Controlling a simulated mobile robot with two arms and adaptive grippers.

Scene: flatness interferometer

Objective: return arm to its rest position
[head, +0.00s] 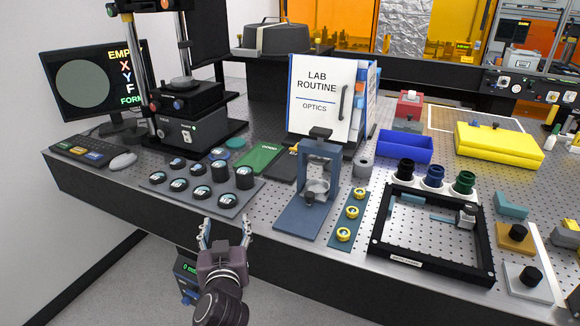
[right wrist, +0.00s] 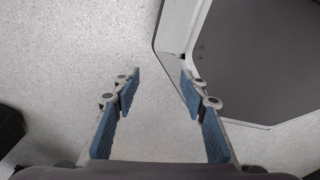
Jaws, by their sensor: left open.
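My left gripper (head: 227,228) shows in the head view, in front of the bench's front edge. Its fingers point toward the bench and are spread, with nothing between them. My left arm comes in from the bottom of the picture. My right gripper (right wrist: 161,90) shows in the right wrist view. Its two blue-padded fingers are apart and empty, over pale speckled floor. My right gripper does not show in the head view.
The perforated bench (head: 270,200) carries a grey tray (head: 213,201) of dark round pieces just beyond my left gripper. A blue-grey stand (head: 318,175) and a black frame (head: 430,267) stand to the right. A dark panel (right wrist: 255,60) is at the right wrist view's upper right.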

